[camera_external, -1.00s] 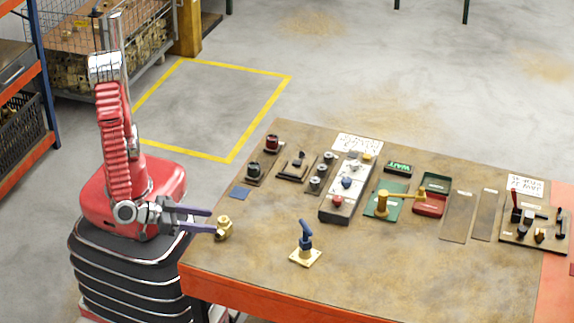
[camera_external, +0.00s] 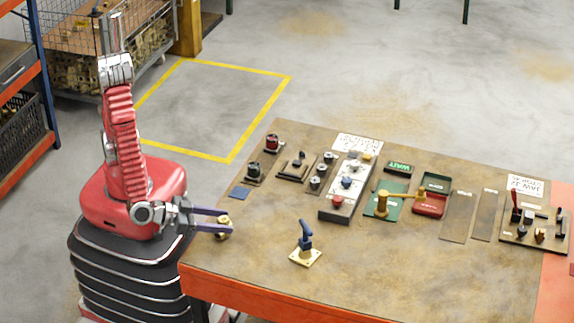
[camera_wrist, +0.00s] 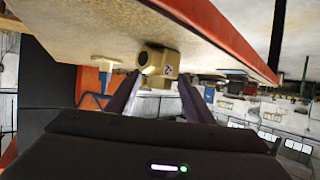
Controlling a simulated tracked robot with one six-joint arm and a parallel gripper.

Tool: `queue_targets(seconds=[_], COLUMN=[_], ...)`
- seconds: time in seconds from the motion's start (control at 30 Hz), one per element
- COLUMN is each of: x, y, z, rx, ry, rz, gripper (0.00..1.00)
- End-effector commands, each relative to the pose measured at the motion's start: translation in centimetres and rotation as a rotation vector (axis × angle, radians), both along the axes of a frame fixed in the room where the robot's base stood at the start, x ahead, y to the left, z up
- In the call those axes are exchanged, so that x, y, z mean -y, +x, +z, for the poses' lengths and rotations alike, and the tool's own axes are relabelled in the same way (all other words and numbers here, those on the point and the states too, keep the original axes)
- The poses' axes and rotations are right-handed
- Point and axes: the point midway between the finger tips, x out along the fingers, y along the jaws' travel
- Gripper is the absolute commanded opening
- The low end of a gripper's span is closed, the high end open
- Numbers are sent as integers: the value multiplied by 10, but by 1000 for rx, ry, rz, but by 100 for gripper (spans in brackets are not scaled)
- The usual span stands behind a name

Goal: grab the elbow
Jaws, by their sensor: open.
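The elbow, a small brass pipe fitting (camera_external: 223,234), sits on the near left part of the workbench. In the external view my gripper (camera_external: 226,224) reaches it from the left, and a purple finger hides part of it. In the wrist view the elbow (camera_wrist: 157,60) shows a round dark opening and lies just ahead of and between the fingertips. My gripper (camera_wrist: 160,82) is open, with one finger to each side; I cannot tell whether either finger touches the elbow.
A blue-handled valve on a brass plate (camera_external: 305,256) stands right of the elbow. A grey control box with buttons (camera_external: 333,215) and a green plate with a brass post (camera_external: 384,213) are farther right. Bare bench (camera_external: 260,225) lies between.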

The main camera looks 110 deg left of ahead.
Motion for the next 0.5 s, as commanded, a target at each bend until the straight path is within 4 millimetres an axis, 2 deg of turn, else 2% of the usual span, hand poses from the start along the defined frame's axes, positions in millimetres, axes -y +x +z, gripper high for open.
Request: queue_targets(seconds=[0.17, 0.5], x=[-5, -5], y=[7, 7], z=[-4, -4], rx=[0, -1], ry=[0, -1], rz=[0, 0], gripper=[48, 48])
